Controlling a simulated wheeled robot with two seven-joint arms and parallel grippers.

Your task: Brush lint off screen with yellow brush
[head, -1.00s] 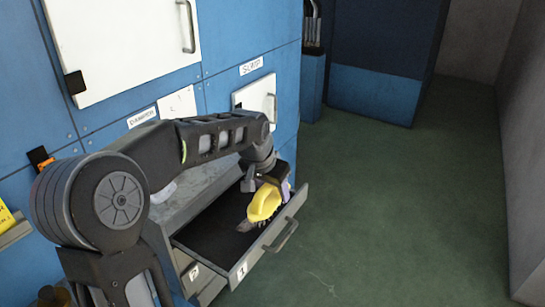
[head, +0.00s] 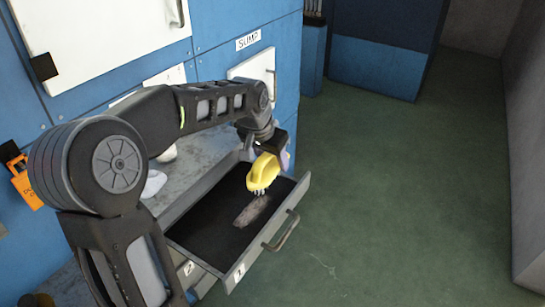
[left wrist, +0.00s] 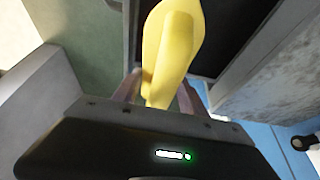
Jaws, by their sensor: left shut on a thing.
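The yellow brush (head: 263,172) has a rounded yellow body and pale bristles pointing down. My left gripper (head: 272,153) is shut on it; the brush also shows in the left wrist view (left wrist: 172,45) between the fingers. The dark screen (head: 205,222) lies in a pulled-out drawer. A pale grey-brown patch of lint (head: 251,211) lies on the screen, just below the brush in the head view. The bristles appear just above the far end of this patch; I cannot tell whether they touch it. My right gripper is not in view.
The open drawer (head: 299,198) has a metal front, a handle (head: 284,231) and a number label. A grey top (head: 195,163) with pale objects is behind it. Blue panels with white doors stand at the back left. Green floor is clear at right.

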